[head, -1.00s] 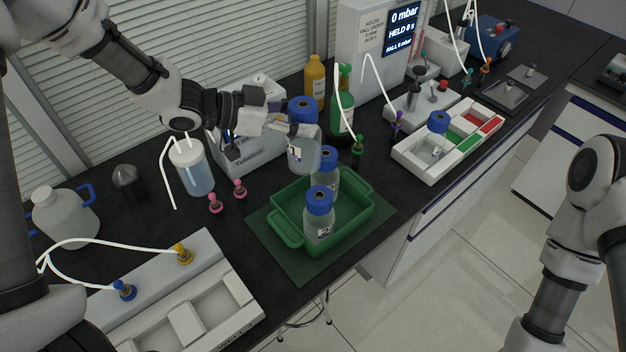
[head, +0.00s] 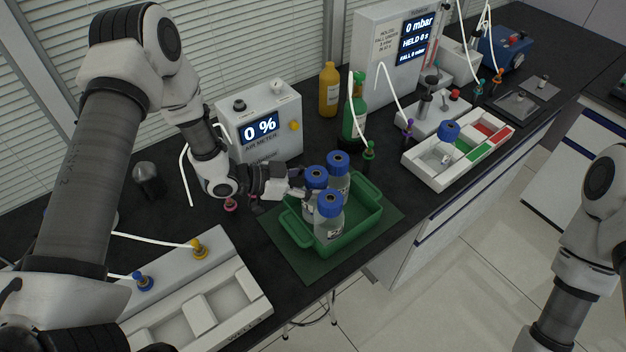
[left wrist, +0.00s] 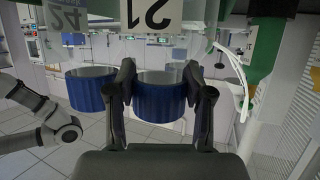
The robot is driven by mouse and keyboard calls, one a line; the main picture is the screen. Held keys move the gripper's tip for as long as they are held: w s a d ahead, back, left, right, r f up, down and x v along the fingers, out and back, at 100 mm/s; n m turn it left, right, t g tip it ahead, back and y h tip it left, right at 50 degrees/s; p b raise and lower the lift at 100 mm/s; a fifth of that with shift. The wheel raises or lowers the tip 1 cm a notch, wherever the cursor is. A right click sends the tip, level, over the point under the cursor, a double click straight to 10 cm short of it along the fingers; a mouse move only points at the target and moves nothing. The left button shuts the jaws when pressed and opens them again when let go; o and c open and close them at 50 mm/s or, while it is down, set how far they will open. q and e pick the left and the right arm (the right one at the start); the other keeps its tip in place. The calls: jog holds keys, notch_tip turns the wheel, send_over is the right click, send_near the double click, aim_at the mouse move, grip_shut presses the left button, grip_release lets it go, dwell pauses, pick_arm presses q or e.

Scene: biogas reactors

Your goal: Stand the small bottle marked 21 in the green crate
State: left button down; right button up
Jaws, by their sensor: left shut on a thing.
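The bottle marked 21 (head: 316,176) has a blue cap and clear body. The bottle is upright inside the left part of the green crate (head: 364,220). Its base is hidden, so I cannot tell whether it touches the crate floor. Two similar bottles stand in the crate: one in front (head: 329,212), one behind (head: 338,170). My right gripper is out of view.
The crate sits on a green mat (head: 312,268) near the bench edge. The air meter (head: 262,125) stands behind my left gripper. A green bottle (head: 355,125) and a clamped tube (head: 369,150) are behind the crate. A white sectioned tray (head: 425,168) is at right.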

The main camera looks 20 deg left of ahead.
pick_arm(q)
jog(key=shift+s, duration=0.1)
jog(key=c, duration=0.8)
grip_release()
jog(key=shift+o, duration=0.4)
jog(key=shift+f, duration=0.1)
jog(key=shift+a+r, duration=0.15)
jog(key=shift+r, duration=0.1)
jog(key=v, duration=1.1)
jog(key=shift+s+a, duration=0.25)
